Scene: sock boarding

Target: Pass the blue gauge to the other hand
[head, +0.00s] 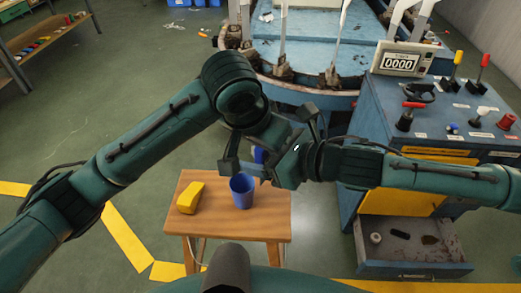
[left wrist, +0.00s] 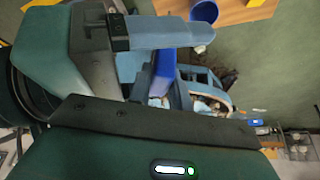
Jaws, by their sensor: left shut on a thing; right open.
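The blue gauge (head: 259,155) shows as a small dark blue patch between my two grippers, above the stool. In the left wrist view it is a blue upright piece (left wrist: 163,70), partly hidden by gripper parts. My right gripper (head: 270,146) is open, reaching in from the right close beside the gauge. Whether its fingers touch the gauge cannot be told.
A wooden stool (head: 265,228) below carries a blue cup (head: 242,190) and a yellow block (head: 190,198). A blue control console (head: 400,125) with levers and an open drawer (head: 410,265) stands right. A blue boat-like machine (head: 320,35) is behind.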

